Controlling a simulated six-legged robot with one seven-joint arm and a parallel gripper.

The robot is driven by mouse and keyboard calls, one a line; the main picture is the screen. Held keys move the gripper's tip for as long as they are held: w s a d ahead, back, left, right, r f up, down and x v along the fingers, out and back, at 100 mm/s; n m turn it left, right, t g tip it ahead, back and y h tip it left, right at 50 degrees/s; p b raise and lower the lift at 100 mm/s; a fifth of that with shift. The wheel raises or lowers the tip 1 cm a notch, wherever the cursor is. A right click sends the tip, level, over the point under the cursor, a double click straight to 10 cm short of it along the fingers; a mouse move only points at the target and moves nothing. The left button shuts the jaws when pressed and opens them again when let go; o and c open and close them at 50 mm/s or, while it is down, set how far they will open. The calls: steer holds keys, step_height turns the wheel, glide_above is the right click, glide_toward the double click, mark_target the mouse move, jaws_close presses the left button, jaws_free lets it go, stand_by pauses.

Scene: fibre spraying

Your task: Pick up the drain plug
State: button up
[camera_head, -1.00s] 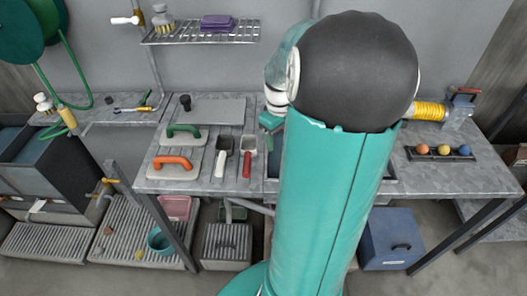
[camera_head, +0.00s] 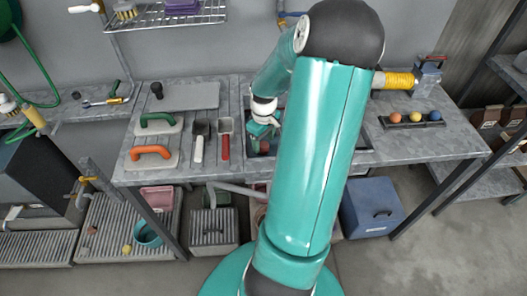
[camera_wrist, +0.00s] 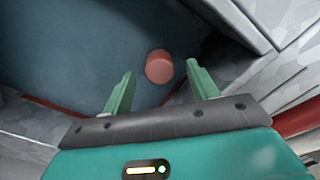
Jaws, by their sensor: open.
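The drain plug appears to be the short reddish cylinder (camera_wrist: 159,66) in the wrist view, on the dark floor of the sink basin (camera_wrist: 70,45). My gripper (camera_wrist: 160,72) is open and empty. Its two green fingers point at the plug, with their tips on either side of it in the picture. I cannot tell how much height is left between them. In the head view my gripper (camera_head: 262,132) hangs low at the sink opening in the workbench. My own arm hides most of the basin.
Left of the sink lie trowels with green (camera_head: 157,119) and orange (camera_head: 150,153) handles, and scoops with white (camera_head: 199,149) and red (camera_head: 223,146) handles. A rack with coloured balls (camera_head: 414,120) is on the right. The basin wall (camera_wrist: 245,80) is close on the gripper's right.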

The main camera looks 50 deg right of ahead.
mark_target(264, 145)
step_height(264, 145, down, 3)
steer(key=shift+w+f, duration=0.1)
steer(key=c, duration=1.1)
